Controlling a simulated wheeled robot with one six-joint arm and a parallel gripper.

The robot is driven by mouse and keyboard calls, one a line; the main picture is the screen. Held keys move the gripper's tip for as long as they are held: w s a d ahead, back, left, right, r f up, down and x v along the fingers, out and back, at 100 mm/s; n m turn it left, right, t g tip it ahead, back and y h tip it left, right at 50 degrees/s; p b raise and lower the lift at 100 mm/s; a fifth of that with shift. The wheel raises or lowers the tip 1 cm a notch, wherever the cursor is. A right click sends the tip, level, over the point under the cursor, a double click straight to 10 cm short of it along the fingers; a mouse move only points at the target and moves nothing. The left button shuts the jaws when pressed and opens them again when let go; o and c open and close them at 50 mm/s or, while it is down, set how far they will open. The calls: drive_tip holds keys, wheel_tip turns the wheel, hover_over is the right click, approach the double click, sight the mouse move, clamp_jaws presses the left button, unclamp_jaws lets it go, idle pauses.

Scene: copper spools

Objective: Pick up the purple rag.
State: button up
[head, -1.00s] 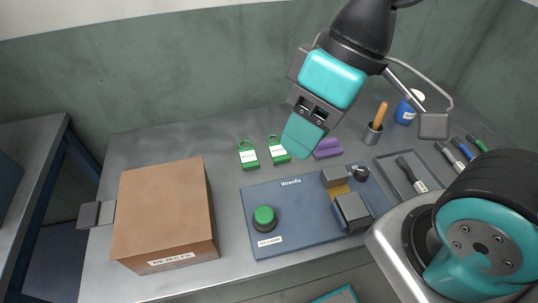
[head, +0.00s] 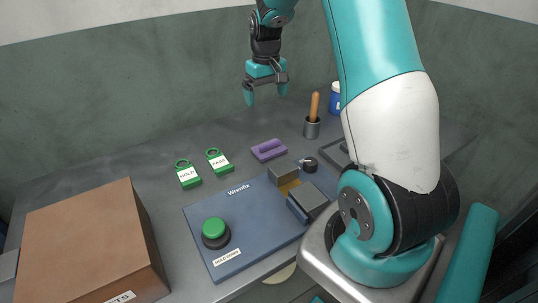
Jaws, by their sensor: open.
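The purple rag (head: 269,150) lies folded on the grey table, just behind the blue Wrenfix board. It looks like a small flat block with a raised ridge on top. My gripper (head: 266,97) hangs in the air above and behind the rag, fingers pointing down. It is open and empty, with a clear gap between its teal fingertips. Nothing hides the rag in the head view.
The blue board (head: 235,258) carries a green button (head: 214,228) and a clamp-like block (head: 308,200). Green HOLD (head: 188,174) and PASS (head: 219,161) tags lie left of the rag. A grey cup (head: 312,128) with a wooden handle stands right. A brown box (head: 85,240) is front left.

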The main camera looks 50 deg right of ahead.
hover_over(269, 147)
drive_tip(key=w+d, duration=0.1)
drive_tip(key=w, duration=0.1)
wheel_tip(269, 147, down, 11)
drive_tip(key=shift+w+d+r, duration=0.1)
drive_tip(key=shift+w, duration=0.05)
drive_tip(key=shift+s+f+p, duration=0.2)
drive_tip(key=shift+f+p, duration=0.35)
drive_tip(key=shift+f, duration=2.25)
drive_tip(key=c, duration=0.7)
